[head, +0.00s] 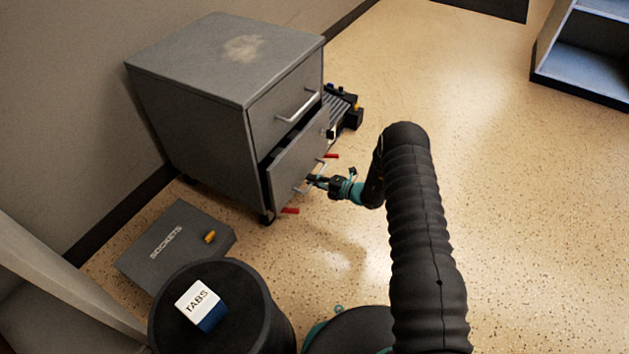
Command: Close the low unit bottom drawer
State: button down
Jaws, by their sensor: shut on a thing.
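The low unit (190,115) is a grey two-drawer cabinet against the wall, at the upper left of the head view. Its top drawer (266,119) is flush with the body and has a silver bar handle. Its bottom drawer (283,178) stands a little way out, with a dark gap above its front. My gripper (314,181) is at the bottom drawer's front and is shut on the drawer's handle (301,188). The fingertips are small here, and my wrist partly hides the contact.
A grey SOCKETS case (172,250) lies on the floor left of the drawer. A black cylinder (200,325) bears a TABS box (201,304). Red pieces (290,211) lie near the drawer. Floor at right is clear up to a shelf (590,60).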

jog(key=b+x, duration=0.1)
jog(key=x, duration=0.1)
jog(key=b+x, duration=0.1)
jog(key=x, duration=0.1)
jog(key=shift+r, duration=0.25)
jog(key=shift+w+a+r, duration=0.1)
jog(key=shift+a+r, duration=0.05)
jog(key=shift+r, duration=0.1)
jog(key=c, duration=1.2)
grip_release()
jog(key=shift+a, duration=0.15)
jog(key=shift+d, duration=0.25)
jog(key=shift+d, duration=0.3)
send_near(303, 175)
jog(key=shift+v, duration=1.1)
jog(key=shift+f, duration=0.2)
